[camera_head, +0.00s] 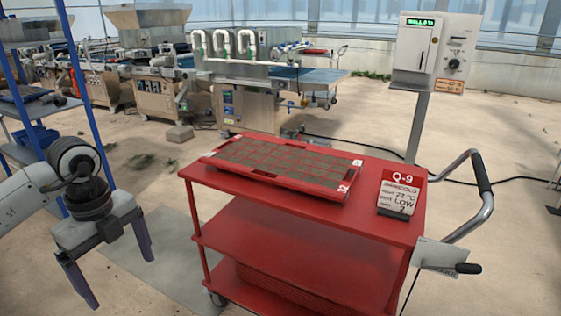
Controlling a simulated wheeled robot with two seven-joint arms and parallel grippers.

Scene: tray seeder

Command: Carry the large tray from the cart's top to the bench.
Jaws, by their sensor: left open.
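The large tray (343,187) is red with a grid of brown cells and pale corner labels. It lies flat on the top of the red cart (402,231), towards the left and middle of that top. My left gripper (122,278) is at the lower left, to the left of the cart and apart from it. Its two fingers point down and stand wide apart with nothing between them. My right gripper does not show. I cannot make out which surface is the bench.
A sign marked Q-9 (401,192) stands on the cart's right end, beside a grey push handle (481,195). A blue-framed rack (83,90) is at the left. A post with a control box (435,50) stands behind the cart. Seeding machines (245,98) line the back.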

